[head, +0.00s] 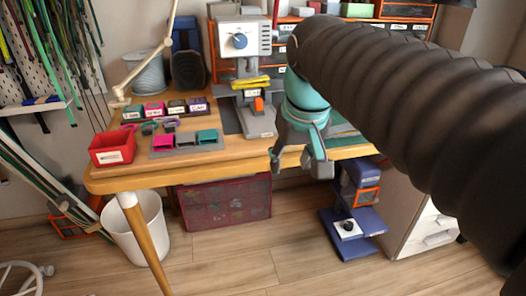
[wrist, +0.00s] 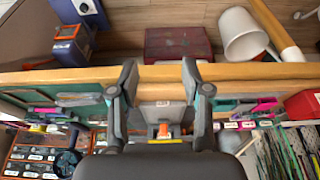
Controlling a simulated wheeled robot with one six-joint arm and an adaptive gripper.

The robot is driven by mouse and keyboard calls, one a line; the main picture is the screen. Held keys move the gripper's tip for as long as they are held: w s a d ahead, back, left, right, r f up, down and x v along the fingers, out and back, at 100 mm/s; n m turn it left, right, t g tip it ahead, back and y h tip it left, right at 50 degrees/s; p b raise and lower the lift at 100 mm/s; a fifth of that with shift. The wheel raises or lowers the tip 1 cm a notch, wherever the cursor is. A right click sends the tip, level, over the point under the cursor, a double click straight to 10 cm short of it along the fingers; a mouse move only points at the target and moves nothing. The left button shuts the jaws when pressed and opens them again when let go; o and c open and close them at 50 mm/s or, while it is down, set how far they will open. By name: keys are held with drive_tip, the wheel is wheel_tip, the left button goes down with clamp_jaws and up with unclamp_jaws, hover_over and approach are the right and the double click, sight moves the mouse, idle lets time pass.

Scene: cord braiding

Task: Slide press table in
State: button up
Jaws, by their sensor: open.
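The press (head: 239,42), a white and grey machine with a blue knob, stands at the back middle of the wooden worktable. A grey base plate (head: 256,124) reaches from it toward the table's front edge. An orange tab (head: 258,104) and a yellow bar (head: 250,83) show on its lower part. I cannot tell exactly which part slides. My gripper (head: 298,161) is open and empty, right of the plate near the table's front edge. In the wrist view, its fingers (wrist: 159,68) stand apart on both sides of the plate's label area (wrist: 163,104), with the orange tab (wrist: 163,131) below.
On the table (head: 130,179) are a red bin (head: 112,146), a grey tray (head: 187,153) with coloured pieces, and several labelled boxes. A white bucket (head: 140,238) stands on the floor at left. A blue floor stand (head: 352,244) and white drawers (head: 430,228) are at right.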

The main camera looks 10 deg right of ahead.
drive_tip(key=shift+t, duration=0.4)
drive_tip(key=shift+s+f, duration=0.85)
drive_tip(key=shift+f, duration=0.3)
drive_tip(key=shift+s+f, duration=0.85)
drive_tip(key=shift+f, duration=0.25)
